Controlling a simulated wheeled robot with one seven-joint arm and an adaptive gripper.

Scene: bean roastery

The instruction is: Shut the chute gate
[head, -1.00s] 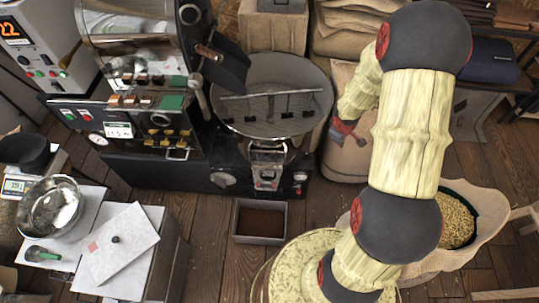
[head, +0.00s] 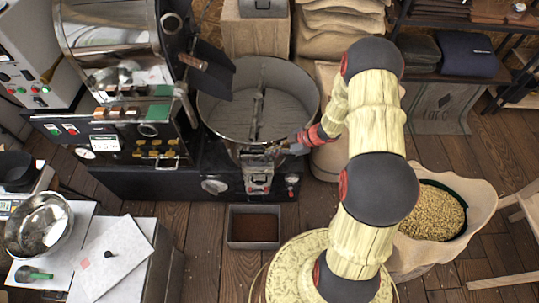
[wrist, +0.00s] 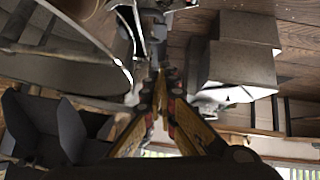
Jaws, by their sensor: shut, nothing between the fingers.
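The chute (head: 258,173) is a small metal outlet on the front of the round cooling tray (head: 208,112). A metal plate and bracket show at its top; I cannot tell how far the gate is open. My gripper (head: 284,147) is at the tray's front right rim, just above and right of the chute. In the wrist view my gripper's fingers (wrist: 160,78) meet, with nothing held between them. Shiny metal parts (wrist: 138,22) lie just beyond the fingertips; contact with them cannot be told.
A grey bin (head: 230,239) with dark contents stands on the floor below the chute. The roaster (head: 120,145) stands to the left. A sack of beans (head: 473,190) is at the right. A steel bench (head: 150,270) is at the front left. Floor between bench and bin is clear.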

